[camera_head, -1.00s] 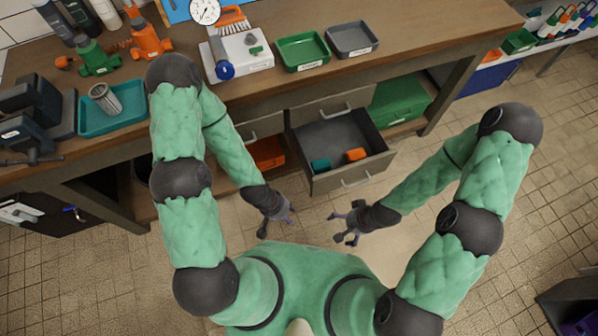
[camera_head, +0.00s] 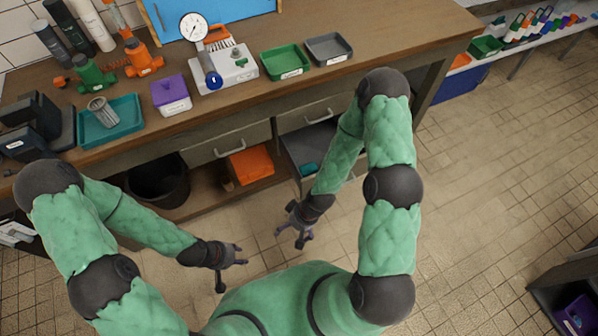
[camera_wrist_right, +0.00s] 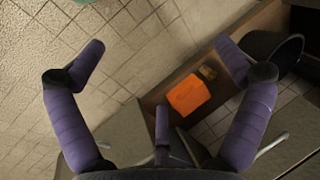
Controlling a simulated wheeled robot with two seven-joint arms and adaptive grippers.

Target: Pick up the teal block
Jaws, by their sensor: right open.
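The teal block (camera_head: 308,169) lies in the open grey drawer (camera_head: 292,155) under the workbench in the head view. My right arm crosses in front of the drawer and hides much of it. My right gripper (camera_head: 295,228) is open and empty, in front of and below the drawer in the picture, apart from the block. In the right wrist view its spread purple fingers (camera_wrist_right: 160,50) hold nothing, and I cannot make out the teal block there. My left gripper (camera_head: 236,262) is lower left of it, over the floor, with its fingers spread and empty.
An orange bin (camera_head: 250,165) sits on the low shelf, beside a black bucket (camera_head: 158,182); the bin also shows in the right wrist view (camera_wrist_right: 188,95). The bench top (camera_head: 400,35) holds trays, bottles and a purple box (camera_head: 170,95).

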